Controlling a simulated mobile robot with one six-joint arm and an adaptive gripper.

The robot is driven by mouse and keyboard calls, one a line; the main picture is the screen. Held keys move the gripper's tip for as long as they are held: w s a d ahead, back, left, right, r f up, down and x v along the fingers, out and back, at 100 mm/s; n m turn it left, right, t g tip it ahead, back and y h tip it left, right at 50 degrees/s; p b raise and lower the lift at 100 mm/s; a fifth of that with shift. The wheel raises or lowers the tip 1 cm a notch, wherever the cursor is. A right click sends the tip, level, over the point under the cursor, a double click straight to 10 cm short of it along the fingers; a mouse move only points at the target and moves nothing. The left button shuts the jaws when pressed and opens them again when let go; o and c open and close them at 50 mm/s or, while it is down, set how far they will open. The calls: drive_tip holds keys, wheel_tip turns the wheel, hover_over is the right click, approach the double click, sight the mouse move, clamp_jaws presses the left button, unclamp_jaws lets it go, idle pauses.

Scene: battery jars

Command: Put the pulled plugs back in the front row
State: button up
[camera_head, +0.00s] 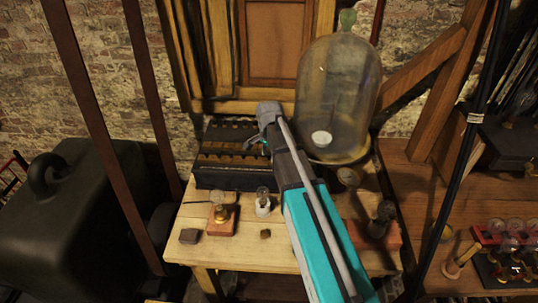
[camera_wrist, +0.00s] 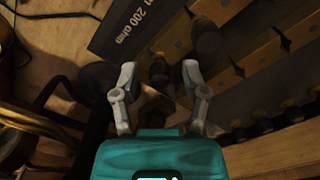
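A dark plug box (camera_head: 232,178) with rows of brass blocks stands at the back left of the wooden table. In the wrist view the box (camera_wrist: 112,38) bears a "200 ohm" label, and brass bars (camera_wrist: 270,30) run across it. My gripper (camera_wrist: 159,72) is over the box with its two fingers spread. A dark round-topped plug (camera_wrist: 161,74) shows between the fingertips; I cannot tell whether it is seated, and neither finger clearly touches it. Another dark plug (camera_wrist: 207,38) is to its right. Several plugs (camera_wrist: 265,126) line the lower right. In the head view my gripper (camera_head: 262,140) partly covers the box's right end.
A large glass bell jar (camera_head: 338,90) stands right behind my arm. On the table are a bulb on a wooden base (camera_head: 220,216), a small glass-topped holder (camera_head: 263,203), a dark block (camera_head: 190,236) and a small brown piece (camera_head: 265,233).

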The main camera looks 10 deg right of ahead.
drive_tip(key=shift+r, duration=0.15)
idle(0.3)
wheel_tip(320, 180, up, 7)
drive_tip(key=p, duration=0.7)
drive_tip(key=shift+r+p, duration=0.2)
drive_tip(key=shift+p, duration=0.2)
drive_tip(key=w+d+r+p, duration=0.2)
drive_tip(key=w, duration=0.5)
drive_tip(key=shift+w+r, duration=0.1)
drive_tip(key=shift+r, duration=0.15)
